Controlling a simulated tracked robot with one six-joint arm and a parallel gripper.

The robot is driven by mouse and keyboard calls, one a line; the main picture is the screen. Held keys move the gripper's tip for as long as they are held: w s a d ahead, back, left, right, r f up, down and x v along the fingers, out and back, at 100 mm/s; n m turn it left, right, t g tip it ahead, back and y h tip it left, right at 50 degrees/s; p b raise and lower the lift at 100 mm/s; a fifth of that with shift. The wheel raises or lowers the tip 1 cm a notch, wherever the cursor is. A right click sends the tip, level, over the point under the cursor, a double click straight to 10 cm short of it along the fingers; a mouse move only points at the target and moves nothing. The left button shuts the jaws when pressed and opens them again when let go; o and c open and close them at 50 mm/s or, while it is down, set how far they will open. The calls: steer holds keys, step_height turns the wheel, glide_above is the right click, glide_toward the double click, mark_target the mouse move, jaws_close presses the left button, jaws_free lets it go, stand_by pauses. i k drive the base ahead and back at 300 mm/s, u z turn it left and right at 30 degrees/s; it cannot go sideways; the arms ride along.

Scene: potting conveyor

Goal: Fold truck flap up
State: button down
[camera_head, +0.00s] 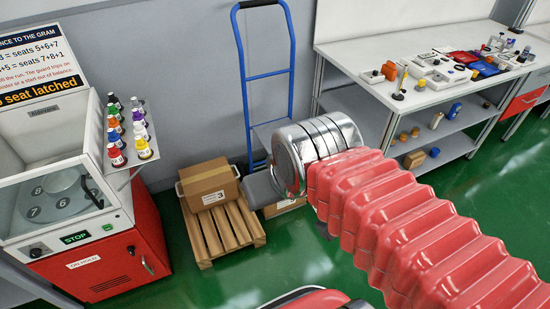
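The blue hand truck (267,78) stands upright against the grey back wall, left of my arm. Its tall tube frame has several cross bars. A grey plate shows low on its frame, partly hidden by the shiny metal end of my arm. A darker grey flat piece (262,190) juts out below it, over a cardboard box; I cannot tell whether it is the truck's flap or part of my arm's end. My red bellows arm reaches in from the lower right and covers the truck's lower right side. My gripper's fingers cannot be made out.
A cardboard box (208,184) sits on a wooden pallet (224,232) left of the truck. A red-and-white balancing machine (110,262) with coloured bottles (139,128) stands at left. A white bench (352,58) with small parts stands at right. Green floor is clear in front.

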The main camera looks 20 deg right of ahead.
mark_target(264, 132)
steer(key=u, duration=0.15)
steer(key=i, duration=1)
steer(key=u, duration=0.05)
